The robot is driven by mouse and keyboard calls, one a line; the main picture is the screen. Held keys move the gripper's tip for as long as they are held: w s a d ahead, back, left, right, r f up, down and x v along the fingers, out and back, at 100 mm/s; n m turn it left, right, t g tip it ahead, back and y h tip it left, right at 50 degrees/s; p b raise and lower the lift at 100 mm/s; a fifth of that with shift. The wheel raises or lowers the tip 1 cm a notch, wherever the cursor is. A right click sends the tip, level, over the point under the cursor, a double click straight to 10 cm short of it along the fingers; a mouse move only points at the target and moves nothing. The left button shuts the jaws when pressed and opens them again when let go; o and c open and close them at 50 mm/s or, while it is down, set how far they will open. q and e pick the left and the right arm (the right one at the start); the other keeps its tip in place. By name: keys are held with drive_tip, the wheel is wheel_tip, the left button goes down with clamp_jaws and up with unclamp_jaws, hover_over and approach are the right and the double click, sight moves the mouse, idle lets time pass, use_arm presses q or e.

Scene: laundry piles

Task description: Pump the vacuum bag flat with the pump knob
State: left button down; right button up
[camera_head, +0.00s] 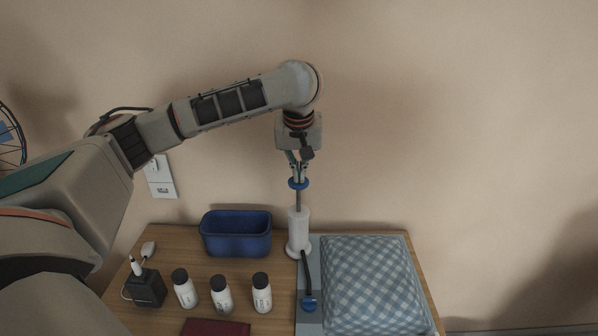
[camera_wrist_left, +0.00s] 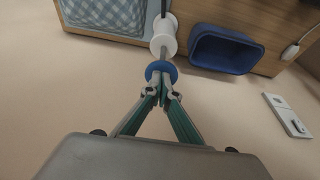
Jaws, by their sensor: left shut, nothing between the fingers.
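The blue pump knob (camera_head: 299,184) tops a thin rod that stands raised above the white pump cylinder (camera_head: 298,232). My left gripper (camera_head: 298,176) points down from above with its fingertips at the knob. Its fingers are shut with nothing between them. In the left wrist view the fingertips (camera_wrist_left: 162,88) meet at the edge of the knob (camera_wrist_left: 161,71). A dark hose (camera_head: 306,275) runs from the pump to a blue valve (camera_head: 309,304) on the vacuum bag. The bag (camera_head: 313,262) holds a puffy blue-checked textile (camera_head: 370,285). My right gripper is not in view.
A blue bin (camera_head: 236,234) stands left of the pump. Several white bottles with dark caps (camera_head: 221,294), a black box (camera_head: 146,287) and a dark red item (camera_head: 215,328) are on the wooden table (camera_head: 182,246). The wall is close behind.

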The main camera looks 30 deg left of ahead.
sight(299, 201)
use_arm(q)
wheel_tip(299, 201, down, 7)
drive_tip(key=shift+s+f, duration=0.1)
drive_tip(key=shift+f, duration=0.3)
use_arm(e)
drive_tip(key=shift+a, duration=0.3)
